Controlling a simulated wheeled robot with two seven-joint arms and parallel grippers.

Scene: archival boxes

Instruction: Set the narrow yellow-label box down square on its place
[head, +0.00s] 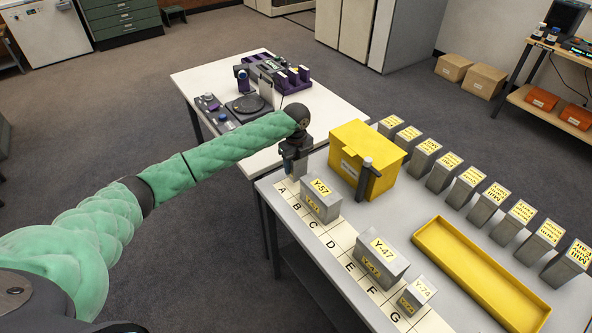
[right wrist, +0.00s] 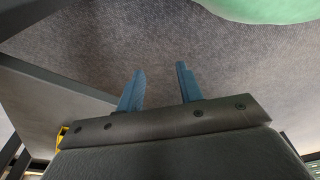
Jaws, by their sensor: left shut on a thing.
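My left gripper (head: 297,153) points down at the near-left corner of the grey table, shut on a narrow grey box (head: 298,171). The box is mostly hidden by the gripper, and I see no label on it. It is at the A end of the white lettered strip (head: 336,237); I cannot tell whether it touches the strip. My right gripper (right wrist: 159,85) shows in the right wrist view with its two blue fingers apart and nothing between them, over grey carpet.
Grey yellow-label boxes Y-57 (head: 322,202), Y-47 (head: 382,262) and Y-74 (head: 418,295) stand along the strip. A yellow box (head: 365,158), an empty yellow tray (head: 478,275) and a row of several grey boxes (head: 465,188) stand farther right. A white table (head: 325,116) adjoins behind.

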